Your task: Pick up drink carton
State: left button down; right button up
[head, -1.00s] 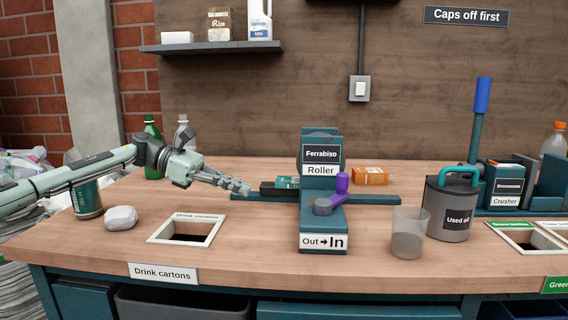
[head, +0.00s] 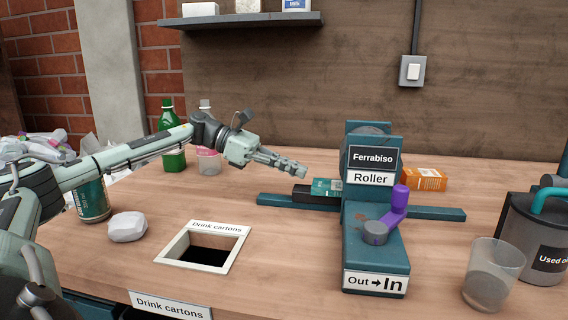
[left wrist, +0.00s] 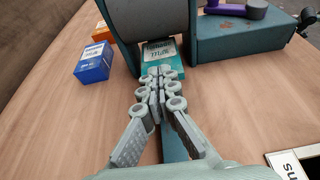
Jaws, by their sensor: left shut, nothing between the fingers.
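A teal carton (head: 327,187) lies at the left side of the roller (head: 374,220). In the left wrist view this carton (left wrist: 161,52) lies beyond my fingertips at the roller, partly covered by them. An orange carton (head: 425,179) lies right of the roller and also shows in the left wrist view (left wrist: 103,34). A blue carton (left wrist: 94,63) stands near it. My left gripper (head: 301,169) is shut and empty, above and just left of the teal carton. I cannot tell whether it touches it. My right gripper is not in view.
The roller has a purple crank (head: 398,204). The framed "Drink cartons" opening (head: 176,249) is at front left, with a white crumpled lump (head: 127,227) and a can (head: 93,201) beside it. A clear cup (head: 493,275) stands at front right. Bottles (head: 171,140) stand behind my arm.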

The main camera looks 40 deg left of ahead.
aim_at(325, 184)
pick_arm(q)
jog(key=w+d, duration=0.1)
jog(key=d, duration=0.1)
jog(key=w+d+p, duration=0.1)
jog(key=d, duration=0.1)
jog(key=w+d, duration=0.1)
jog(key=d, duration=0.1)
jog(key=shift+w+r+p, duration=0.15)
jog(key=shift+w+p, duration=0.2)
jog(key=shift+p, duration=0.05)
jog(key=shift+f, duration=0.6)
jog(key=shift+f+b, duration=0.35)
jog(key=shift+f, duration=0.1)
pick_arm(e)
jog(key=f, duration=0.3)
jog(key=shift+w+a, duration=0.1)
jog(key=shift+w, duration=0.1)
pick_arm(q)
jog(key=shift+s+a+f, duration=0.1)
